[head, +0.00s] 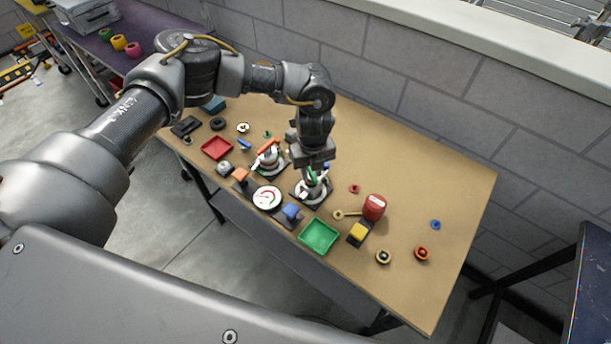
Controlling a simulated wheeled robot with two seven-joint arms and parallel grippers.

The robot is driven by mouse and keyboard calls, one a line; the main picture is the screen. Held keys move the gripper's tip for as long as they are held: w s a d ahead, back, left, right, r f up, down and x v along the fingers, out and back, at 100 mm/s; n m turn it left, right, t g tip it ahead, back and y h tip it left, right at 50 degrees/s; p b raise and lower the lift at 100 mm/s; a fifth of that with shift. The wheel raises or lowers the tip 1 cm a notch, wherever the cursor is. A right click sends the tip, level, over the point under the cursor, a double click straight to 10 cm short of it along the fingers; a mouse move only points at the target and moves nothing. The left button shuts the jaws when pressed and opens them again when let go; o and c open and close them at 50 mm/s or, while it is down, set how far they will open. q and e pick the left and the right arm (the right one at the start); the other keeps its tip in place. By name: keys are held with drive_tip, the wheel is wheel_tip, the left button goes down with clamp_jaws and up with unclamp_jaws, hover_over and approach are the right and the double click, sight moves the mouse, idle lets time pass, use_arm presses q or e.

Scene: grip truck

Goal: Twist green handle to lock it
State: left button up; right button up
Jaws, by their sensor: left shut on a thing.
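The green handle (312,179) sits on a round white-and-dark base (311,194) in the middle of the wooden table. My left gripper (313,173) points down over this base, with its fingers around the green handle. It is shut on the handle and hides much of it, so I cannot tell the handle's exact angle. A similar base with an orange-red handle (268,147) stands just to the left. My right gripper is not in view.
A red cylinder (374,207) and a yellow-topped block (358,232) stand to the right. The table's right end is mostly clear.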

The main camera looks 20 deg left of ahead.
use_arm(q)
drive_tip(key=shift+d, duration=0.1)
drive_tip(key=shift+w+f+m+b, duration=0.1)
drive_tip(key=shift+f+m+b, duration=0.05)
drive_tip(key=shift+m+b, duration=0.55)
drive_tip(key=shift+m, duration=0.6)
drive_tip(key=shift+d+m+b, duration=0.1)
drive_tip(key=shift+m+b, duration=0.6)
drive_tip(key=shift+m, duration=0.3)
drive_tip(key=shift+r, duration=0.2)
drive_tip(key=shift+f+m+b, duration=0.25)
drive_tip(key=shift+m+b, duration=0.55)
drive_tip(key=shift+r+m, duration=0.1)
drive_tip(key=shift+m, duration=0.3)
drive_tip(key=shift+r, duration=0.1)
drive_tip(key=shift+f+m+b, duration=0.2)
drive_tip(key=shift+m+b, duration=0.6)
drive_tip(key=shift+b, duration=0.05)
drive_tip(key=shift+r+m, duration=0.1)
drive_tip(key=shift+m, duration=0.3)
drive_tip(key=shift+r, duration=0.1)
drive_tip(key=shift+d+f+m+b, duration=0.1)
drive_tip(key=shift+f+m+b, duration=0.1)
drive_tip(key=shift+m+b, duration=0.6)
drive_tip(key=shift+r+m, duration=0.1)
drive_tip(key=shift+m, duration=0.2)
drive_tip(key=shift+r, duration=0.15)
drive_tip(key=o, duration=0.6)
